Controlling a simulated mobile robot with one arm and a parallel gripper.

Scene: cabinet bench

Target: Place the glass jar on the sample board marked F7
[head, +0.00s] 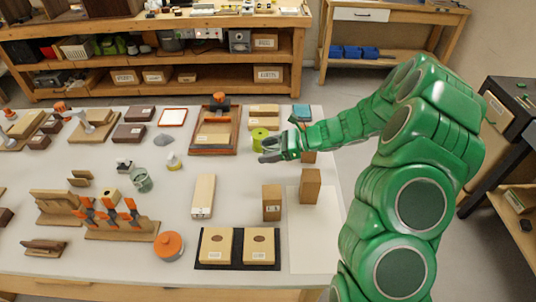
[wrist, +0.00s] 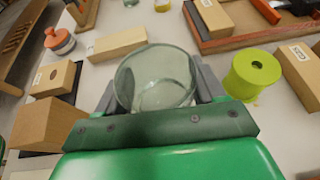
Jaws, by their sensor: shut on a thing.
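A clear glass jar (wrist: 155,80) sits between the fingers of my gripper (wrist: 152,92) in the wrist view; the gripper is shut on it. In the head view my gripper (head: 268,152) is over the right-middle of the bench, and the jar is hard to make out there. Two labelled pale boards, one left (head: 215,247) and one right (head: 259,248), lie on a black mat at the front. Another labelled board (head: 212,134) lies in a brown tray at the back. The labels are too small to read, so I cannot tell which is F7.
A lime-green cylinder (wrist: 256,72) is right of the jar, close to my gripper. Wooden blocks (head: 271,203) (head: 310,186) stand in front of it, and a long pale block (head: 203,196) lies left. A greenish glass vessel (head: 141,180) stands farther left. A white sheet (head: 313,245) is clear at front right.

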